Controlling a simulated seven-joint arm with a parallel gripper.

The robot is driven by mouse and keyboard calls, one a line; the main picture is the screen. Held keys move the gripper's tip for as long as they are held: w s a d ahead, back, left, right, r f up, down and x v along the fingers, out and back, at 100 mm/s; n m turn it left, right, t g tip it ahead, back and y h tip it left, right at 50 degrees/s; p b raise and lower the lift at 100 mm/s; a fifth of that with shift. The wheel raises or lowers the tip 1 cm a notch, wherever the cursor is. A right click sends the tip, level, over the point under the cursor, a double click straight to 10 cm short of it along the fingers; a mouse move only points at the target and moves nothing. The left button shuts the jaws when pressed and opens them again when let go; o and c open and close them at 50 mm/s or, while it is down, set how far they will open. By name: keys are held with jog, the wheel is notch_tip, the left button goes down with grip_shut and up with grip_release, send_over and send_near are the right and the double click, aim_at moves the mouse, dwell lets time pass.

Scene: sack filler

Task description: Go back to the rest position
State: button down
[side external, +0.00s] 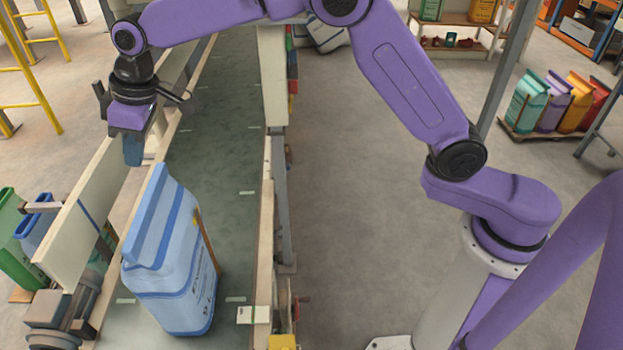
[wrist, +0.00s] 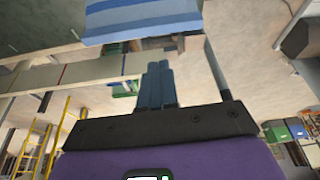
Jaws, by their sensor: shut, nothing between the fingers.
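My gripper (side external: 133,150) hangs over the left side wall of the conveyor in the side external view, fingers pointing down. In the wrist view the two blue fingers (wrist: 158,82) are pressed together with nothing between them. A blue sack (side external: 172,255) stands upright on the green conveyor belt (side external: 225,150), in front of my gripper and apart from it. Part of the sack (wrist: 140,20) also shows at the top of the wrist view, beyond the fingertips.
Pale side walls (side external: 90,205) run along the belt. Green and blue sacks (side external: 20,245) stand outside the left wall. Coloured sacks (side external: 560,100) sit on a pallet at the right. Yellow railings (side external: 30,70) stand at the left.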

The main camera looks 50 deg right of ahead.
jog(key=s+d+f+n+g+h, duration=0.1)
jog(key=s+d, duration=1.4)
jog(key=s, duration=0.3)
jog(key=s+d+f+n+g+h, duration=0.1)
jog(key=s+d+f+n, duration=0.1)
jog(key=s+d, duration=1.3)
jog(key=s, duration=0.4)
jog(key=shift+d+h, duration=0.3)
jog(key=shift+d, duration=0.1)
